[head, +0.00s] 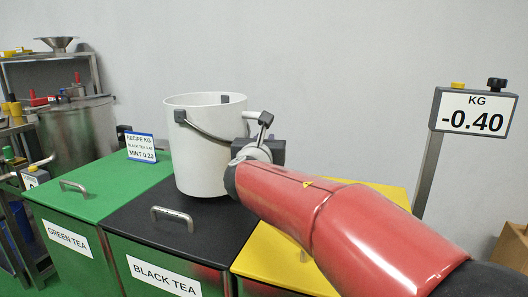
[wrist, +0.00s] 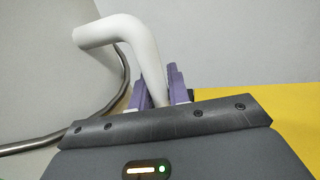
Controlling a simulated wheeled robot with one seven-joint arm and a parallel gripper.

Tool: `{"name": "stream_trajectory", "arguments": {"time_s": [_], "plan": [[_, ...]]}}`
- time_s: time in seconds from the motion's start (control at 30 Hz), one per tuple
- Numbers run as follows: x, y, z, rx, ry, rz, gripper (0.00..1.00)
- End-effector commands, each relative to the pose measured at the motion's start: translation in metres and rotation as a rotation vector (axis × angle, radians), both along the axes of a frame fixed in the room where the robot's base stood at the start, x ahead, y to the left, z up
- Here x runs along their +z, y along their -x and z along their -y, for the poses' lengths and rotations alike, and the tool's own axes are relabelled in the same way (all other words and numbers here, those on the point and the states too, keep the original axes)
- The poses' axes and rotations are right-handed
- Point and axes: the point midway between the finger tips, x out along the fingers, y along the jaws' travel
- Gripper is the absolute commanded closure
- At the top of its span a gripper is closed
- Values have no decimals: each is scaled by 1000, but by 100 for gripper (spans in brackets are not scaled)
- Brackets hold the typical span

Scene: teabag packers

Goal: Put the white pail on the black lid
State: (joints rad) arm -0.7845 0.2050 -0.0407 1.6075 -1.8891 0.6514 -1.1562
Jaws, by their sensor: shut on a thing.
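The white pail (head: 200,155) stands upright over the back part of the black lid (head: 225,232). Its base overlaps the lid in the head view; I cannot tell whether it rests on it or hangs just above. Its grey metal bail (head: 205,132) hangs down across the pail's front. My gripper (head: 262,128) is at the pail's right side. In the wrist view, my gripper (wrist: 158,85) has its purple fingers shut on the pail's bent white side handle (wrist: 118,32). The pail's far side is hidden.
A green lid (head: 100,205) lies left with a small recipe sign (head: 140,147) at its back. A yellow lid (head: 275,262) lies right, partly under my arm. The black lid has a metal handle (head: 171,212) in front. A scale display (head: 473,111) reads -0.40.

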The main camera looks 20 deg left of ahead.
Motion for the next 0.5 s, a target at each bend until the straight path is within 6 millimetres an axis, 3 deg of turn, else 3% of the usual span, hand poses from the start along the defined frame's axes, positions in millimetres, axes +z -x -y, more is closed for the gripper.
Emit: {"name": "stream_trajectory", "arguments": {"time_s": [0.17, 0.5], "plan": [[-23, 0, 0, -2, 0, -1, 100], [-27, 0, 0, -1, -2, 1, 100]]}}
